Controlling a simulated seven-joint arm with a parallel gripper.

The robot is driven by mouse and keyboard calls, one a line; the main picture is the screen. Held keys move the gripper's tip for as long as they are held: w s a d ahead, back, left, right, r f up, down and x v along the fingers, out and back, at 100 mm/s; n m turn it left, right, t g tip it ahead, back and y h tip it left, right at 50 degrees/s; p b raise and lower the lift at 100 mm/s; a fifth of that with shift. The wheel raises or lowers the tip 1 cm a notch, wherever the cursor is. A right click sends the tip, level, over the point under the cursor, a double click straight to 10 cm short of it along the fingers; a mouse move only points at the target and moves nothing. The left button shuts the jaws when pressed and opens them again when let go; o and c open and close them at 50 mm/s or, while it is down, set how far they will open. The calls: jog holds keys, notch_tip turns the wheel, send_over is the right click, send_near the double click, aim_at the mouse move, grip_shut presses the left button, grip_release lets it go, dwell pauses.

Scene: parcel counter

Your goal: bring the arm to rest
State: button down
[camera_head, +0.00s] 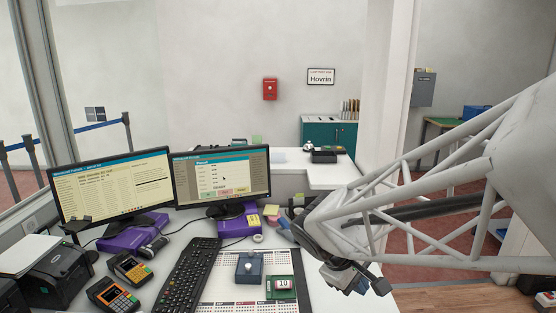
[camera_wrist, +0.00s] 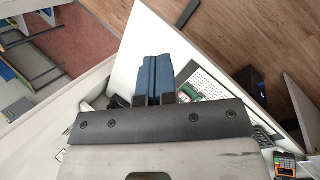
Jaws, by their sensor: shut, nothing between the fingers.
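My gripper (camera_wrist: 157,72) shows in the wrist view with its two blue fingers pressed together and nothing between them. They stand over the white counter (camera_wrist: 140,35), beside its edge. In the head view my arm comes in from the right, and the gripper (camera_head: 350,278) hangs low at the right of the desk, right of the green block marked 10 (camera_head: 281,284). Its fingertips are hard to make out there. Whether it touches the desk cannot be told.
A blue block with a round knob (camera_head: 249,267), a keyboard (camera_head: 188,272), two card terminals (camera_head: 130,268) and two monitors (camera_head: 222,175) stand left of my gripper. A printer (camera_head: 62,272) is at the far left. Wooden floor (camera_wrist: 240,35) lies past the counter edge.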

jog(key=s+d+r+m+y, duration=0.1)
jog(key=s+r+m+y, duration=0.1)
jog(key=s, duration=0.5)
jog(key=s+r+m+t+y, duration=0.1)
jog(key=s+r+m+y, duration=0.1)
jog(key=s+m, duration=0.4)
jog(key=shift+s+d+r+t+y, duration=0.35)
jog(key=shift+s+y, duration=0.3)
jog(key=shift+y, duration=0.25)
jog(key=c, duration=1.8)
grip_release()
jog(key=shift+c, duration=0.2)
